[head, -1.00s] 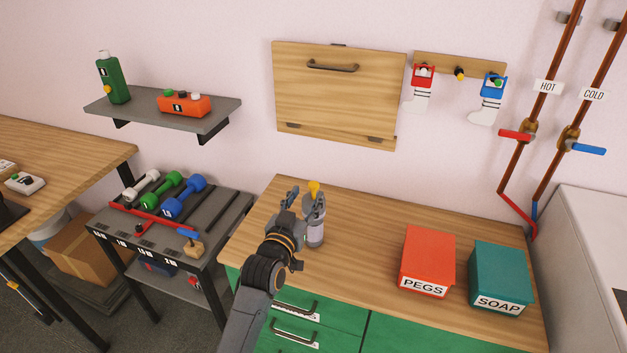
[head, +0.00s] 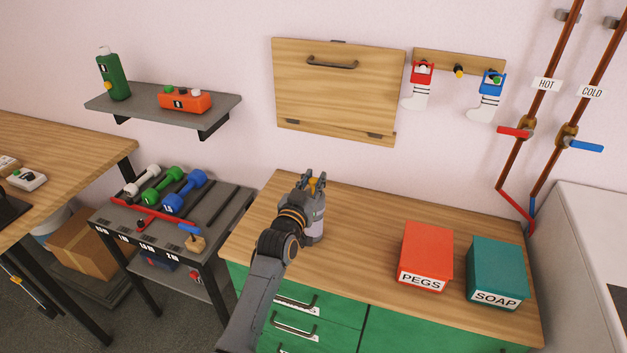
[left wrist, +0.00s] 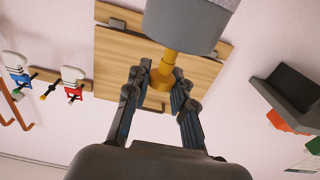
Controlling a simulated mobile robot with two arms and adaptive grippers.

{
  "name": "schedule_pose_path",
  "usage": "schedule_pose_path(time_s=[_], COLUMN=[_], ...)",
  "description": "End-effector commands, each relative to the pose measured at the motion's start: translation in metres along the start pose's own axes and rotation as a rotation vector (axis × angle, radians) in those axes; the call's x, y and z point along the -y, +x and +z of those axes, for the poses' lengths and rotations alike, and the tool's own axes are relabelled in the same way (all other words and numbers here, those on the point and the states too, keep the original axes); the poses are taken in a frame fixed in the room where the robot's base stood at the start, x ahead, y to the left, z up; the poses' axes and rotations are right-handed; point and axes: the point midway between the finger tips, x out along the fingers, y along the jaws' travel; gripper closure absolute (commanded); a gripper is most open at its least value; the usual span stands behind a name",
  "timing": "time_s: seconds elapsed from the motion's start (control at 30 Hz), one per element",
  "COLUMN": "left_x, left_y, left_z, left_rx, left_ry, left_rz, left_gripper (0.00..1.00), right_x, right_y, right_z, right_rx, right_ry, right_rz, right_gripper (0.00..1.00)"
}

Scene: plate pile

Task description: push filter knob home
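The filter (head: 317,226) is a pale grey cylinder standing on the wooden counter, partly hidden behind my left gripper. Its yellow knob (head: 312,182) shows between the fingertips of my left gripper (head: 313,180). In the left wrist view, the filter's grey end (left wrist: 187,22) shows at the top with a yellow stem, and the knob (left wrist: 159,80) sits between the two dark fingers (left wrist: 159,76). The fingers are close on both sides of the knob. I cannot tell whether they touch it. My right gripper is not in view.
A red PEGS box (head: 426,253) and a teal SOAP box (head: 497,270) stand to the right on the counter. A dumbbell rack (head: 222,212) is at the left. A closed wooden wall panel (head: 337,95) hangs behind. The counter between filter and PEGS box is clear.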

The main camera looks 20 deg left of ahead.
Motion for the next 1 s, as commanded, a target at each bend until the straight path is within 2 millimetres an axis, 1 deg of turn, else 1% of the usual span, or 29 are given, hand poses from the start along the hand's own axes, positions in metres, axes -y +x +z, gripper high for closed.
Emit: schedule_pose_path(time_s=[0.33,0.37,0.57,0.8,0.83,0.93,0.97,1.0], left_x=[0.000,0.000,0.000,0.000,0.000,0.000,0.000,0.000], left_y=[0.000,0.000,0.000,-0.001,-0.001,-0.001,-0.001,-0.001], left_z=[0.001,0.002,0.027,0.028,0.029,0.028,0.028,0.027], left_rx=[0.000,0.001,0.004,0.010,0.011,0.010,0.009,0.008], left_ry=[0.001,0.001,0.000,0.000,0.000,0.000,0.000,0.000], left_rz=[0.000,0.000,0.001,0.001,0.001,0.001,0.001,0.000], left_gripper=[1.00,1.00,1.00,1.00,0.77,0.57,0.53,0.53], right_x=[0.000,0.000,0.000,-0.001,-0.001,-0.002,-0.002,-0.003], right_y=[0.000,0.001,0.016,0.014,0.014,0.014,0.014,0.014], right_z=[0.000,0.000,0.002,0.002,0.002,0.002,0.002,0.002], right_rx=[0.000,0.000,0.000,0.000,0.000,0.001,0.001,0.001], right_ry=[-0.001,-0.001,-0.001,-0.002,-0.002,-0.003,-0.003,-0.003], right_rz=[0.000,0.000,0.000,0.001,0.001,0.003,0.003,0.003], right_gripper=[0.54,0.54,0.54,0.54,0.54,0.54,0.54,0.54])
